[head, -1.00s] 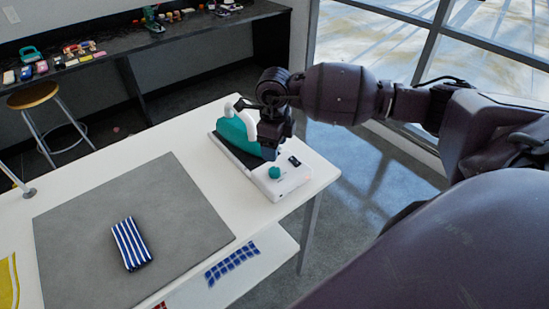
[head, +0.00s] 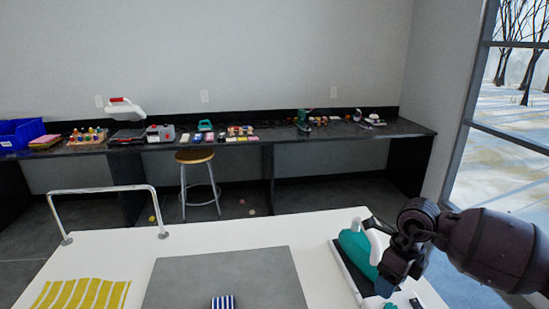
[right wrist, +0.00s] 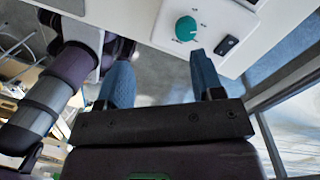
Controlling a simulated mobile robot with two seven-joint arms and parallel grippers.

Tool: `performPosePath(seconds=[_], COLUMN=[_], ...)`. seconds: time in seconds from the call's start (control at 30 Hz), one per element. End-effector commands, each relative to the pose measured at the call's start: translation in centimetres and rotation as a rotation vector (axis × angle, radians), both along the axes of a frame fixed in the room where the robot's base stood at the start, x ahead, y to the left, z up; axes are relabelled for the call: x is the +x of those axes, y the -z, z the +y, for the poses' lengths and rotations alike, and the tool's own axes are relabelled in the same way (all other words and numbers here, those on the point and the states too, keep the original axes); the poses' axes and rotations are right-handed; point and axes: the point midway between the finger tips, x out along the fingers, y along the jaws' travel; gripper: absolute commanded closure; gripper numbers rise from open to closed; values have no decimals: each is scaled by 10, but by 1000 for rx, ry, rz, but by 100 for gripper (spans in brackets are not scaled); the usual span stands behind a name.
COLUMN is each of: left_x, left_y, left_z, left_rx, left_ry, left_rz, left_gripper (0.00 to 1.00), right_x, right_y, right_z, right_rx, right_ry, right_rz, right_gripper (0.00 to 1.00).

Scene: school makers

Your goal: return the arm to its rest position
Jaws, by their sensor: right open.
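My right gripper (head: 384,286) is at the lower right of the head view, beside a teal iron (head: 355,250) with a white handle that rests on its stand. In the right wrist view the right gripper (right wrist: 163,80) shows two blue fingers spread apart, with nothing between them. The stand's white control box (right wrist: 218,30) is beyond the fingertips, with a teal dial (right wrist: 187,28) and a dark switch. The right forearm comes in from the right edge of the head view. My left gripper does not show in the head view.
The white table (head: 200,238) carries a grey mat (head: 225,275), a blue-and-white striped bundle (head: 222,302), a yellow striped cloth (head: 82,294) and a metal rail (head: 103,189). Behind are a stool (head: 195,156) and a dark counter (head: 240,140) with tools. A window is at right.

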Motion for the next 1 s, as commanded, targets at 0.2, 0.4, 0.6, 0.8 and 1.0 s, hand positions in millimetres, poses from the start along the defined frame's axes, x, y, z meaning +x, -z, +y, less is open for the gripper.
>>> performPosePath(seconds=[0.2,0.4,0.6,0.8,1.0], left_x=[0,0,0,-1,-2], left_y=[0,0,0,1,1], left_z=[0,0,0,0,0], left_rx=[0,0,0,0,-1], left_ry=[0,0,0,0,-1], left_rz=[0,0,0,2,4], left_gripper=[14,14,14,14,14], right_x=[-29,-49,-52,-43,-35], right_y=[10,-21,-66,-98,-100], right_z=[100,170,197,180,133], right_rx=[491,972,1403,1755,1990], right_ry=[8,144,401,776,1255], right_rz=[-12,-25,-42,-55,-65], right_gripper=[39,39,39,39,39])
